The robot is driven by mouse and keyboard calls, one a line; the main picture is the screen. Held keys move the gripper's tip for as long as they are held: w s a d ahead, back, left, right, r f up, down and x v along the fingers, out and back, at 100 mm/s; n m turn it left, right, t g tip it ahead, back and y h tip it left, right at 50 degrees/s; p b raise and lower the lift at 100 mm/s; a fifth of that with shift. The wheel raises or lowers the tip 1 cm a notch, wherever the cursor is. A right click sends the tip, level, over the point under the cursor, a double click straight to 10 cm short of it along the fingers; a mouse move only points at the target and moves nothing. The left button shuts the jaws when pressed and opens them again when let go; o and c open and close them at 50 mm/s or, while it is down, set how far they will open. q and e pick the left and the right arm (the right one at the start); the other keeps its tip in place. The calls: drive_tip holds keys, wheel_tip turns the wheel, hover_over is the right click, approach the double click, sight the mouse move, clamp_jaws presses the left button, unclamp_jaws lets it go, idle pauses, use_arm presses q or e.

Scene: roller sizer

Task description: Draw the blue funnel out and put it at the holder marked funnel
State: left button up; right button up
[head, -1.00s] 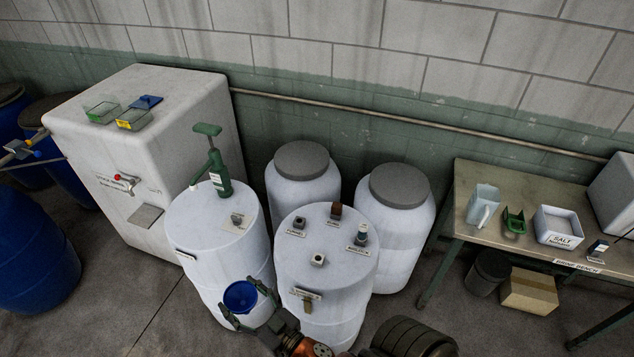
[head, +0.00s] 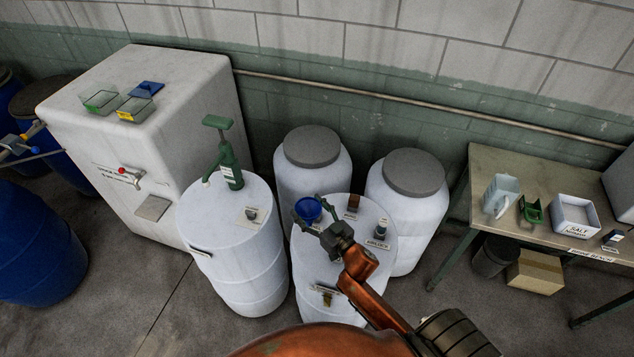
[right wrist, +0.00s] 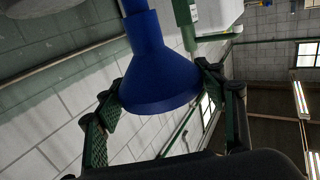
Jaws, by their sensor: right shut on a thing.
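The blue funnel (head: 308,208) is held at its wide cone by my right gripper (head: 312,216), over the back left of the front white barrel's top (head: 340,250). In the right wrist view the funnel (right wrist: 155,75) sits between the two green-padded fingers (right wrist: 163,98), its spout running toward the top of the picture. The holder marked funnel is hidden behind the funnel and gripper. I cannot tell whether the spout touches it. My left gripper is not in view.
A barrel with a green pump (head: 224,160) stands to the left. Two grey-lidded barrels (head: 312,147) stand behind. A bench (head: 475,205) is at right.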

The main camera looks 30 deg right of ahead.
drive_tip(key=shift+w+d+r+p, duration=0.7)
drive_tip(key=shift+w+d+r, duration=0.9)
drive_tip(key=shift+w+d, duration=1.1)
use_arm(q)
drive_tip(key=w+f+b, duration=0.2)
drive_tip(key=b, duration=0.2)
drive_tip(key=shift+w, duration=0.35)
use_arm(e)
wheel_tip(320, 180, down, 6)
drive_tip(key=shift+s+d, duration=0.2)
drive_tip(key=shift+s, duration=0.1)
use_arm(q)
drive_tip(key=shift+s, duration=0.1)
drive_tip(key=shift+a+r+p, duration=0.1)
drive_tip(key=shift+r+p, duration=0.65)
drive_tip(key=shift+p, duration=0.1)
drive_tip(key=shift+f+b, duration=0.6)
drive_tip(key=shift+b, duration=0.05)
use_arm(e)
drive_tip(key=shift+f, duration=1.1)
